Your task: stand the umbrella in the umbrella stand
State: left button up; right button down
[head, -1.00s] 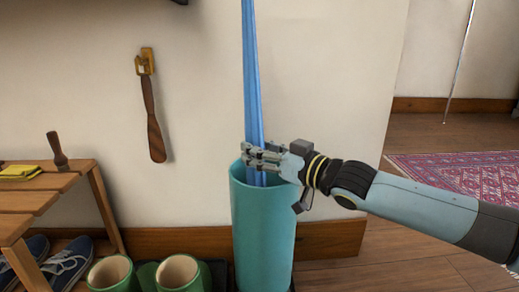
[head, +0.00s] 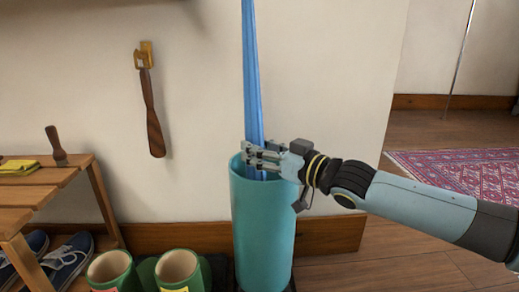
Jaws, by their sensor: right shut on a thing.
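The blue umbrella (head: 252,70) is furled and close to upright, its upper part running out of the top of the head view. Its lower end is inside the teal cylindrical umbrella stand (head: 263,230), hidden by the stand's wall. My right gripper (head: 256,157) is at the stand's rim, coming in from the right, and is shut on the umbrella. Whether the umbrella's tip touches the stand's bottom cannot be seen. My left gripper is not in view.
Green boots (head: 180,270) stand left of the umbrella stand. A wooden bench (head: 40,190) holds a brush (head: 56,146) and yellow cloth (head: 18,167), with blue shoes (head: 66,262) below. A shoehorn (head: 151,115) hangs on the wall. Floor at right is open, with a red rug (head: 460,175).

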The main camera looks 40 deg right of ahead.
jog(key=c, duration=0.8)
grip_release()
jog(key=shift+o, duration=0.8)
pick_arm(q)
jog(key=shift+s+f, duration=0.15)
pick_arm(e)
notch_tip(320, 180, up, 16)
jog(key=p, duration=0.8)
jog(key=shift+f, duration=0.15)
pick_arm(q)
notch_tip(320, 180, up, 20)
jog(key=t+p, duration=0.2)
jog(key=p, duration=0.5)
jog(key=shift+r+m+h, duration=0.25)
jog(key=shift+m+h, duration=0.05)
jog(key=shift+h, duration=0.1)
pick_arm(e)
notch_tip(320, 180, up, 15)
jog(key=shift+f, duration=0.2)
